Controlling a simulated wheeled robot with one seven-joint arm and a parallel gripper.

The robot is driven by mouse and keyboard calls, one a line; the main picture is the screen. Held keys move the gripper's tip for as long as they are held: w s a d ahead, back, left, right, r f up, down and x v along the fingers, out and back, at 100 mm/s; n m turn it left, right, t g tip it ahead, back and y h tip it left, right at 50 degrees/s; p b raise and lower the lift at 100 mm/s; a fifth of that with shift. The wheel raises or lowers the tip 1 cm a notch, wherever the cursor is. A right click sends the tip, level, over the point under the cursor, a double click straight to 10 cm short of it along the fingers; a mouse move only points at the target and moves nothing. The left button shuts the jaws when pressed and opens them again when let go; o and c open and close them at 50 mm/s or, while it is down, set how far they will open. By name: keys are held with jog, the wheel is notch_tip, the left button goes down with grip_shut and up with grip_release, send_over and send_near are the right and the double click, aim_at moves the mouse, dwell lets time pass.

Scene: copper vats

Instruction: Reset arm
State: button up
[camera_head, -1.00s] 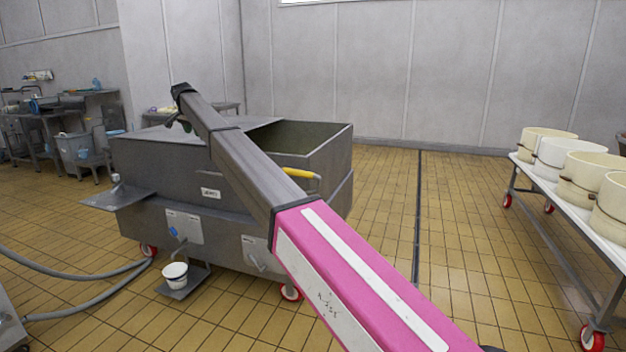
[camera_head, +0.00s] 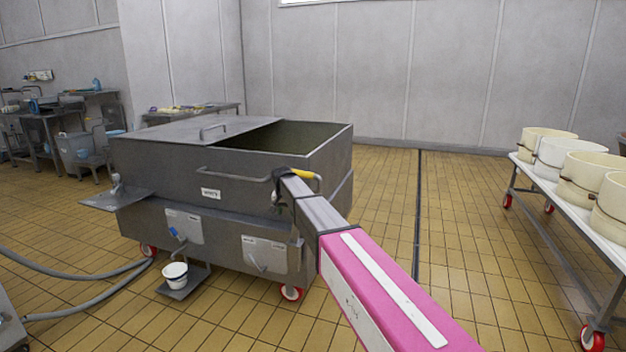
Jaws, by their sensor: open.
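My arm, pink and grey, reaches in from the bottom right of the head view. My gripper (camera_head: 280,190) is at its far end, small and dark, in front of the vat's front wall near the yellow handle grip (camera_head: 303,174). It is open, and I see nothing held in it. Its fingers are partly hidden by the arm's end, and I cannot tell whether it touches the vat.
A grey metal vat (camera_head: 150,158) on red wheels stands ahead, its lid half open. A white bucket (camera_head: 175,274) sits on a low plate before it. A white table (camera_head: 611,232) with several cream tubs stands right. Tiled floor between is clear. Hoses lie left.

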jog(key=s+d+f+g, duration=0.1)
jog(key=s+d+f, duration=0.4)
jog(key=s+d, duration=0.5)
jog(key=s+d+f+n, duration=0.1)
jog(key=s+d+f, duration=0.5)
jog(key=s+d, duration=0.4)
jog(key=s+d+f+n+g, duration=0.1)
jog(key=s+d+f, duration=0.5)
jog(key=s+d, duration=0.4)
jog(key=s, duration=0.6)
jog(key=shift+f+g, duration=0.25)
jog(key=shift+g, duration=0.05)
jog(key=shift+s, duration=0.1)
